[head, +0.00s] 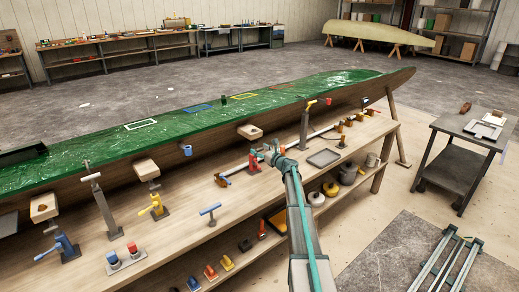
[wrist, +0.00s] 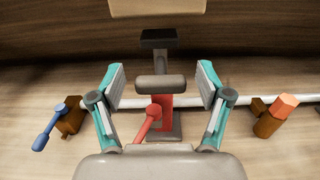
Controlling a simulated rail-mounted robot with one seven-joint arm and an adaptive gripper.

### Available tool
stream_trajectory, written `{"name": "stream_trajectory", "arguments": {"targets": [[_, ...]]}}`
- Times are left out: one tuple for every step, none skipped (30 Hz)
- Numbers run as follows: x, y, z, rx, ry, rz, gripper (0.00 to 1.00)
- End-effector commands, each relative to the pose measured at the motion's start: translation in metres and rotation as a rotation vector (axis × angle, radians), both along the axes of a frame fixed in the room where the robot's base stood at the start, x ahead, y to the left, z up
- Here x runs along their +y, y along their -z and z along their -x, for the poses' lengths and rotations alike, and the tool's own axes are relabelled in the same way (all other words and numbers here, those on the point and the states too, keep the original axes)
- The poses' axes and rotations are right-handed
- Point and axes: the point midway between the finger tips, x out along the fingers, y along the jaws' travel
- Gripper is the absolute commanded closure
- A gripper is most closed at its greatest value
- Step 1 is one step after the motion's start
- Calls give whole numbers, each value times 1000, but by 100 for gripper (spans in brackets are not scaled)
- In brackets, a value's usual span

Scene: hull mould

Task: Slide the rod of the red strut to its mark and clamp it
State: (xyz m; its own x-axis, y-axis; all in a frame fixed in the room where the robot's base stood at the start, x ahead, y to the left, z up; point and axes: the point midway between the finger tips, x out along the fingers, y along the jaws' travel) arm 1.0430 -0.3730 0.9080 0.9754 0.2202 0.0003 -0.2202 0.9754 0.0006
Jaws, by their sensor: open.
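The red strut (wrist: 166,118) stands upright between my open fingers in the wrist view. In the head view its red body (head: 254,159) shows just left of my gripper (head: 270,155). Its grey rod (wrist: 163,66) bears a dark pad (wrist: 160,38) at the far end. A rounded grey crosspiece (wrist: 166,86) lies between the fingers of my gripper (wrist: 160,82), with gaps on both sides. A red lever with a round knob (wrist: 154,110) sticks out from the strut toward me. I cannot make out a mark on the rod.
A pale pipe (wrist: 252,101) runs behind the strut, with a blue-handled clamp (wrist: 52,122) at left and an orange-knobbed clamp (wrist: 276,114) at right. A yellow strut (head: 157,205) and a blue strut (head: 66,246) stand further left. The green hull mould (head: 180,120) lies behind.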

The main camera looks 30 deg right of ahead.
Motion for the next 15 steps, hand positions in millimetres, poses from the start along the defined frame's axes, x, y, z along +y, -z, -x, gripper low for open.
{"name": "stream_trajectory", "arguments": {"targets": [[0,0,-3,0,0,0,23],[1,0,-3,0,0,0,23],[1,0,-3,0,0,0,23],[1,0,-3,0,0,0,23],[1,0,-3,0,1,0,23],[1,0,-3,0,1,0,23],[1,0,-3,0,1,0,23],[1,0,-3,0,1,0,23],[1,1,-3,0,1,0,25],[1,1,-3,0,1,0,30],[1,1,-3,0,1,0,35],[1,0,-3,0,1,0,41],[1,0,-3,0,1,0,46],[1,0,-3,0,1,0,51],[0,0,-3,0,1,0,58]]}}
